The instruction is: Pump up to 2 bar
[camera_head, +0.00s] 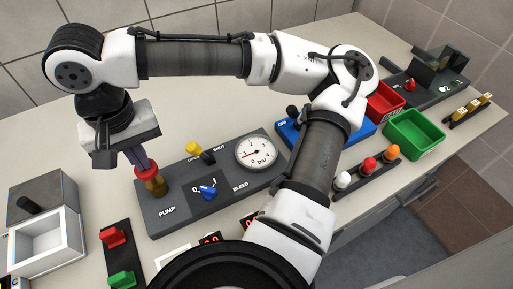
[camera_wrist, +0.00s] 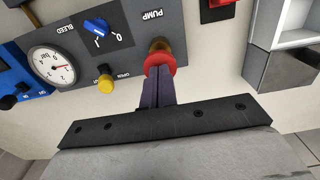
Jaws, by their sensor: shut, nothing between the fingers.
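The pump (camera_head: 155,186) is a brass post with a red top, at the left end of a dark grey panel (camera_head: 178,215) labelled PUMP and BLEED. My gripper (camera_head: 143,164) points down with its fingers shut and empty. Its tips are at the pump's red top in both views; whether they touch it is unclear. The wrist view shows the pump's red top (camera_wrist: 158,62) just beyond the fingertips. The round white bar gauge (camera_head: 255,152) is at the panel's right end. Its red needle points left in the head view; the exact reading is too small to tell.
The panel also bears a blue 0/1 switch (camera_head: 208,191) and a yellow lever (camera_head: 200,152). A grey box with a white bin (camera_head: 44,245) stands left. Red and green switches (camera_head: 112,237) sit in front. Green (camera_head: 415,135) and red (camera_head: 385,101) trays lie right.

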